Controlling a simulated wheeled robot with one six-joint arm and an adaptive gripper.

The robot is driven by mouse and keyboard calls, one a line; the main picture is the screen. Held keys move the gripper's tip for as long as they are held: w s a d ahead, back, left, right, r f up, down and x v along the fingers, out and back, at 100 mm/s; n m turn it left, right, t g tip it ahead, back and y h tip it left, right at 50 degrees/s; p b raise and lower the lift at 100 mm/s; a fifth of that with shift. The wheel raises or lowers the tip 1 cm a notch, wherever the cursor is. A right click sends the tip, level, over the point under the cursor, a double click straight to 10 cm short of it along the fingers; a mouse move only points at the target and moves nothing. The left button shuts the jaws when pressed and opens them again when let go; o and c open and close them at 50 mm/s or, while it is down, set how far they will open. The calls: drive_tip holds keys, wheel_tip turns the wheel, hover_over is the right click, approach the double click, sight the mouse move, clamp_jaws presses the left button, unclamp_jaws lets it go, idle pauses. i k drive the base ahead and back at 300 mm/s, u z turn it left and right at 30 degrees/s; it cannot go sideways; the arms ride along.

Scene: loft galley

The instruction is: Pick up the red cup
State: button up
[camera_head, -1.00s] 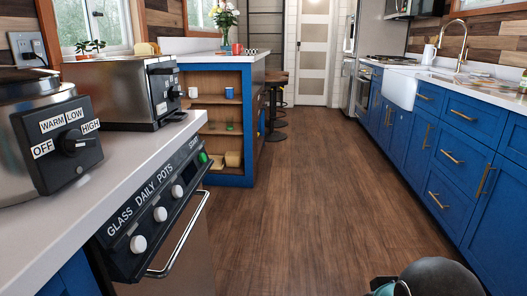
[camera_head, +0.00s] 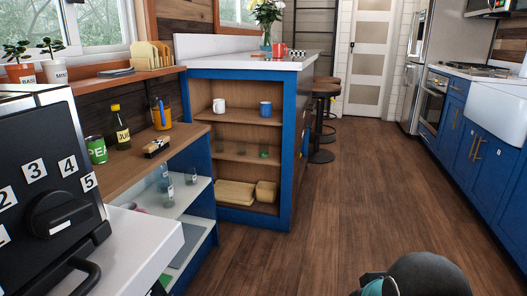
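The red cup (camera_head: 279,50) stands on the white top of the blue island (camera_head: 245,65), near its far end, below a vase of flowers. It looks small at this distance. A patterned black-and-white item (camera_head: 297,53) is just to its right. My gripper is not in view; only a rounded dark part of my own arm shows at the bottom right, far from the cup.
Blue island shelves hold a white cup (camera_head: 218,106) and a blue cup (camera_head: 265,109). A wooden side counter (camera_head: 190,135) with a bottle (camera_head: 120,127) and can (camera_head: 96,150) is at left, behind a toaster oven (camera_head: 45,185). The wooden floor (camera_head: 335,190) is clear down the middle.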

sight(278, 48)
drive_tip(key=u, duration=0.1)
drive_tip(key=i, duration=1.95)
